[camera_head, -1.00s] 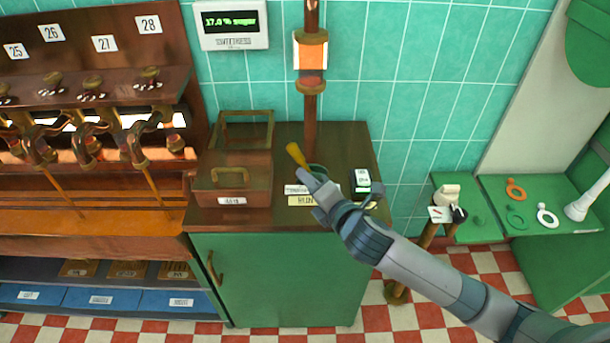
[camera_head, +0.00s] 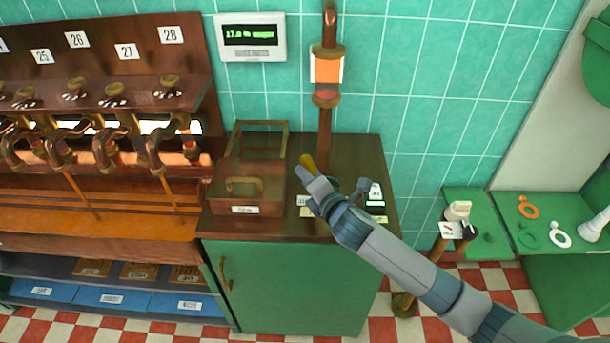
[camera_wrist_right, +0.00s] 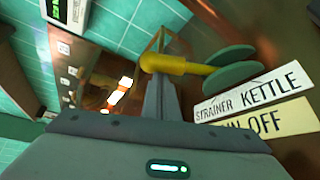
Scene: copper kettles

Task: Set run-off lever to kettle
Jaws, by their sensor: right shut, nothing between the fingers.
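The run-off lever (camera_head: 308,161) has a yellow handle and stands on the wooden top of the green cabinet. In the right wrist view its handle (camera_wrist_right: 185,66) runs from a rounded end to green discs (camera_wrist_right: 230,68). My right gripper (camera_head: 304,171) is shut and empty, close against the handle; whether they touch I cannot tell. In the wrist view the fingers (camera_wrist_right: 158,82) reach up to the handle's rounded end. A white plate (camera_wrist_right: 254,92) reads STRAINER and KETTLE. A yellow plate (camera_wrist_right: 262,122) below it is partly hidden and ends in OFF. My left gripper is out of view.
A wooden box (camera_head: 247,188) stands left of the lever. A copper pipe (camera_head: 325,130) rises behind it. A small device (camera_head: 375,195) sits to the right. A display (camera_head: 251,36) hangs on the tiled wall. Taps (camera_head: 105,150) line the left; a green table (camera_head: 545,235) stands right.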

